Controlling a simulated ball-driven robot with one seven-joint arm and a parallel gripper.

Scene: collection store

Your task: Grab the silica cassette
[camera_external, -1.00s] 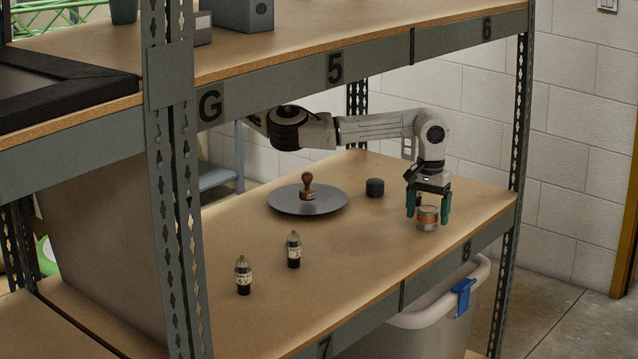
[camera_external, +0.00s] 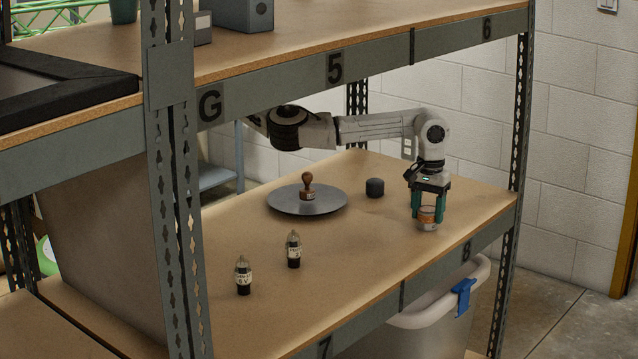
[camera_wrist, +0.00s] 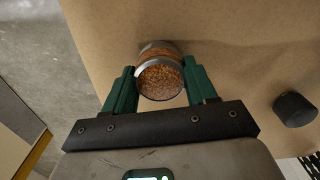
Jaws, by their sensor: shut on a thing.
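The silica cassette (camera_external: 428,219) is a small round metal can with an orange band and a window of orange-brown grains. It stands on the wooden shelf near the front right edge. My gripper (camera_external: 429,212) points down over it, with its green fingers closed on the can's two sides. In the wrist view the cassette (camera_wrist: 160,80) sits between the green fingertips of my gripper (camera_wrist: 160,88), its granular face toward the camera. I cannot tell any gap between the can and the shelf.
A dark round plate (camera_external: 290,206) bears a wooden stamp (camera_external: 307,187). A black cylinder (camera_external: 375,187) stands left of my gripper and also shows in the wrist view (camera_wrist: 294,109). Two glass tubes (camera_external: 243,275) (camera_external: 293,249) stand nearer the front.

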